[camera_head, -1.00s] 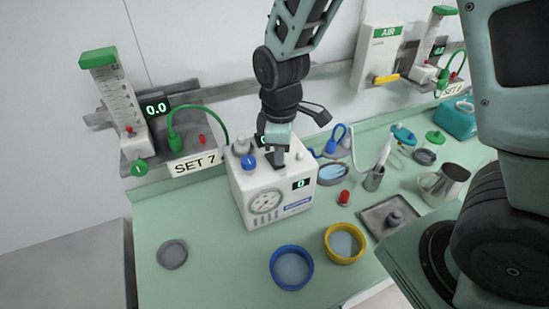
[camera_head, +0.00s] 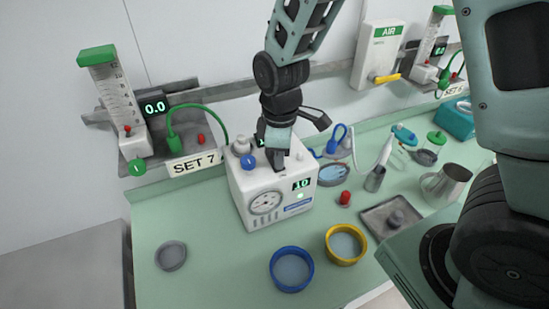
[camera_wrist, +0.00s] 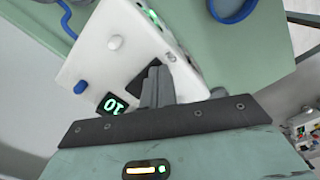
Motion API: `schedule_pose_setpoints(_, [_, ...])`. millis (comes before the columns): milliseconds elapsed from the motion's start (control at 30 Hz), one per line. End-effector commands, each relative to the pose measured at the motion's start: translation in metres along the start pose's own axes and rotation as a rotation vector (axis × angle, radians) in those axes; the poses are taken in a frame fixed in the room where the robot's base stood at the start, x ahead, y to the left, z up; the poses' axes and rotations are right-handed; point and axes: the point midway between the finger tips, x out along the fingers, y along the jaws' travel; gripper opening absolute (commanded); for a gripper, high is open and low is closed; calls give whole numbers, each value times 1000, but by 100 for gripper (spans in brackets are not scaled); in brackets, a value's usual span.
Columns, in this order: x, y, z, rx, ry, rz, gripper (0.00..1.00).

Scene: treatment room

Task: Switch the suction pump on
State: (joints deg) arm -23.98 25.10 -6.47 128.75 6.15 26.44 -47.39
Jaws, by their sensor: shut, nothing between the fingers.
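The suction pump (camera_head: 250,196) is a white box on the green counter with a round gauge, a blue knob and a grey cap on top. Its small display (camera_head: 301,184) reads 10 in green, and a green light glows below it. In the wrist view the white pump (camera_wrist: 112,38) also shows, with the display (camera_wrist: 112,104) reading 10. My gripper (camera_head: 279,163) is shut and empty, with its fingertips (camera_wrist: 157,75) at the pump's top, by a dark part there. The fingers hide whatever lies beneath them, and I cannot tell whether they touch.
A blue-rimmed dish (camera_head: 291,268) and a yellow-rimmed dish (camera_head: 345,244) stand in front of the pump. A grey tray (camera_head: 385,222), a metal jug (camera_head: 446,184) and a red cap (camera_head: 345,198) are to its right. A flowmeter (camera_head: 112,100) is on the wall at left.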

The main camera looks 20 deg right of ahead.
Motion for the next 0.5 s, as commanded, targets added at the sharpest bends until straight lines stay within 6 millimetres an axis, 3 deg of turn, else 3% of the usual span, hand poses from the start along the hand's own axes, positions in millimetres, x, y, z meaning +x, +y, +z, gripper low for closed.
schedule_pose_setpoints(500, [-37, 0, 0, 1, 1, 0, 0])
